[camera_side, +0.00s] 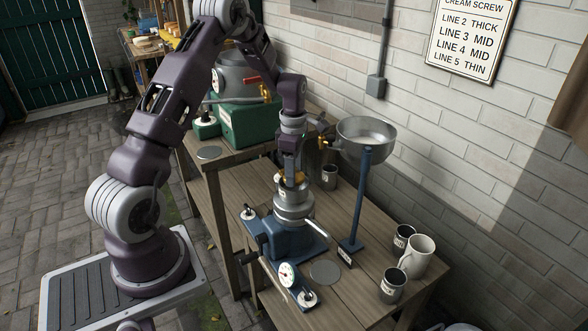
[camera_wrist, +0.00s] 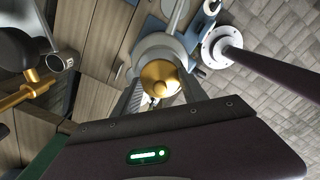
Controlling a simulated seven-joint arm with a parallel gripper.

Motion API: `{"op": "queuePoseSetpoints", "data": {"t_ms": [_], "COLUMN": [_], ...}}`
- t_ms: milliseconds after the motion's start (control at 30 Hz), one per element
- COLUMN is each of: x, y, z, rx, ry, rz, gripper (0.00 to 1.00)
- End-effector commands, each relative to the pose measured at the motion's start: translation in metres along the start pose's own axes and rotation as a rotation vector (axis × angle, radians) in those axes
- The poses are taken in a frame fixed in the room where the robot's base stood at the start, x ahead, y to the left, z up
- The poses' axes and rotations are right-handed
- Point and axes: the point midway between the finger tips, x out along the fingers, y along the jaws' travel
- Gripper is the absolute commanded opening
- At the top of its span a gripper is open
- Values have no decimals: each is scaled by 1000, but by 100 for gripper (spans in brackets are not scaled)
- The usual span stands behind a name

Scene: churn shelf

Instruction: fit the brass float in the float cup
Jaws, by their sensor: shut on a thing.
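The brass float (camera_wrist: 160,78) is a rounded golden piece between my fingers in the wrist view. My gripper (camera_side: 292,180) points down and is shut on it, and a little brass shows at the fingers in the side view. Directly below is a grey metal cup (camera_side: 294,207) on a blue base, which looks like the float cup. In the wrist view the pale rim of this cup (camera_wrist: 150,45) shows behind the float. The float's underside is hidden, so I cannot tell whether it sits inside the cup or just above it.
A steel bowl (camera_side: 367,137) stands on a blue post (camera_side: 357,205) to the right. Dark cups (camera_side: 392,287) and a white mug (camera_side: 417,257) stand at the right edge. A dial gauge (camera_side: 288,274) is in front. A green box (camera_side: 247,122) with a grey tank is behind.

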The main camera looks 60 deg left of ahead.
Motion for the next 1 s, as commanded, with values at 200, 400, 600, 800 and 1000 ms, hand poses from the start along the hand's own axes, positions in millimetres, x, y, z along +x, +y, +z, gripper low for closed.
{"op": "queuePoseSetpoints", "data": {"t_ms": [200,400,600,800,1000], "x": [5,5,6,9,4], "y": [0,0,0,0,0], "z": [0,0,0,0,0], "rx": [0,0,0,1,1], "ry": [1,0,0,0,0], "rz": [-1,0,0,0,0], "gripper": [12,12,12,12,12]}}
